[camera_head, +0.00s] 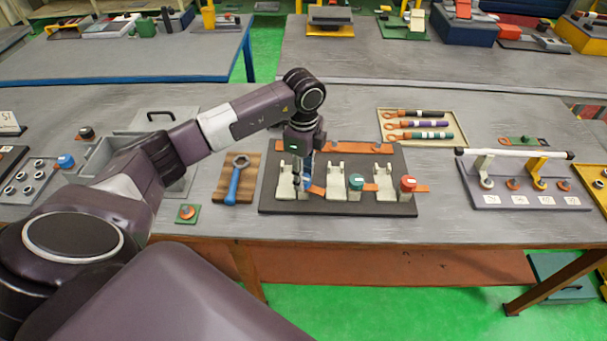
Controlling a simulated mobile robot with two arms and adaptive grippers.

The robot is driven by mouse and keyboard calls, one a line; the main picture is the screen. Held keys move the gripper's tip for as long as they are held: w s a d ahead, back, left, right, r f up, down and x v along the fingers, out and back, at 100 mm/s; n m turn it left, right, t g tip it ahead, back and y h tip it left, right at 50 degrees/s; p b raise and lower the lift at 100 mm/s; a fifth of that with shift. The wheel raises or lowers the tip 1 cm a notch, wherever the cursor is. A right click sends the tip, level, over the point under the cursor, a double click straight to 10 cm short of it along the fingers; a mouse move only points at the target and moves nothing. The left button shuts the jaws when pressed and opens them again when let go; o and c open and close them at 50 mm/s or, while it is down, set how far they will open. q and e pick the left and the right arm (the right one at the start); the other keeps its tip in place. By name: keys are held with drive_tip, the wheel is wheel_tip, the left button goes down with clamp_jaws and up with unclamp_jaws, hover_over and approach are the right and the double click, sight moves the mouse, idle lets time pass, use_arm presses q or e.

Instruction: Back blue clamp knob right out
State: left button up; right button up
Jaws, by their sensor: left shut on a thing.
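A dark clamp board (340,209) lies on the grey bench with white clamp blocks in a row and orange bars. Its blue clamp knob (307,182) is at the left, partly hidden by my gripper. A green knob (356,182) stands in the middle and a red knob (408,183) at the right. My left gripper (306,176) reaches down from above and is shut on the blue knob. The fingers are small here, and their exact contact is hard to see. My right gripper is not in view.
A blue wrench (234,184) lies on a wooden board left of the clamps. A tray (459,142) with several coloured cable lugs is behind right. A rack (520,200) with a white bar stands at the right. The bench's front strip is mostly clear.

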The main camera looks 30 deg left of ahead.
use_arm(q)
drive_tip(key=shift+s+d+f+n, duration=0.1)
drive_tip(key=shift+s+f+n, duration=0.05)
drive_tip(key=shift+n, duration=0.85)
drive_tip(key=shift+s+f+n, duration=0.1)
drive_tip(key=shift+f+n, duration=0.05)
drive_tip(key=shift+n, duration=0.85)
drive_tip(key=o, duration=1.1)
drive_tip(key=shift+w, duration=0.2)
drive_tip(key=shift+r, duration=0.15)
drive_tip(key=shift+r, duration=0.2)
wheel_tip(320, 180, up, 11)
drive_tip(key=shift+r, duration=0.2)
